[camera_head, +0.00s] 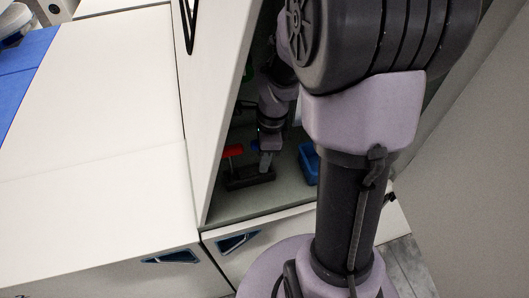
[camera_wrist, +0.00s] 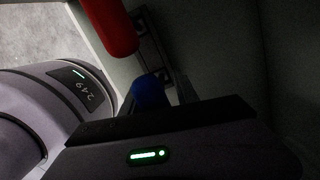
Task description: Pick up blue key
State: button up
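The blue key shows as a small patch of blue (camera_head: 254,146) beside my gripper (camera_head: 266,165), low inside the open cabinet. In the wrist view its rounded blue end (camera_wrist: 148,92) sits just beyond the dark edge of my gripper. The rest of the key is hidden. A red key (camera_head: 232,151) stands left of it above a dark holder (camera_head: 248,180). The red handle also shows large at the top of the wrist view (camera_wrist: 109,25).
A blue bin (camera_head: 309,164) stands on the cabinet floor, right of the holder. The cabinet's white side panel (camera_head: 212,110) is close on the left. A white worktop (camera_head: 95,130) lies further left. Cabinet walls leave little room around my arm.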

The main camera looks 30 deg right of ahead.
grip_shut()
jog(key=shift+r, duration=0.1)
